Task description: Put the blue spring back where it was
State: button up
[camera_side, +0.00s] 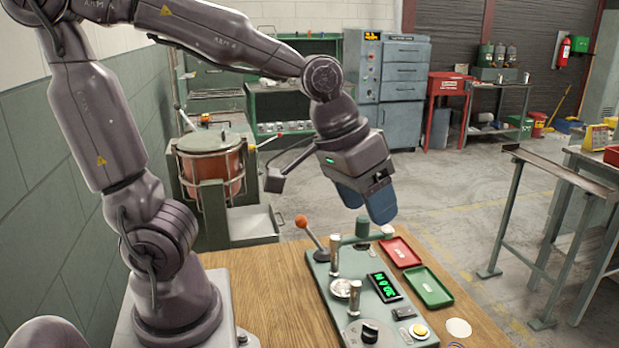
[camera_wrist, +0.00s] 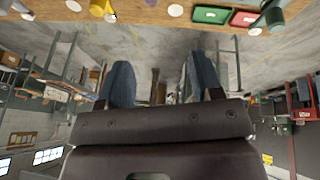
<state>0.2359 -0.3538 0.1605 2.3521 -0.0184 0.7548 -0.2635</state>
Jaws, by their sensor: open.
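My gripper (camera_side: 367,203) is open and empty, with two blue fingers, raised above the far end of the bench. In the wrist view its fingers (camera_wrist: 160,72) are spread with only floor and room between them. I cannot make out the blue spring with certainty. A small purple-blue thing (camera_wrist: 152,2) shows at the top edge of the wrist view, too small and cut off to identify. The coiler (camera_side: 375,290) is a grey-green plate with metal posts, a green display, a dial and an orange-knobbed lever (camera_side: 301,221).
A red tray (camera_side: 400,252) and a green tray (camera_side: 428,286) lie right of the coiler. A pale disc (camera_side: 458,328) lies nearer on the wooden bench (camera_side: 285,300). A red drum (camera_side: 210,165) stands behind the bench, and a metal stand (camera_side: 560,175) stands to the right.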

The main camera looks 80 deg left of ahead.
jog(key=s+a+r+m+t+y, duration=0.1)
jog(key=s+a+r+m, duration=0.1)
jog(key=s, duration=0.5)
jog(key=shift+s+a+r, duration=0.15)
jog(key=shift+s+r, duration=0.05)
jog(key=shift+r, duration=0.2)
dwell(0.6)
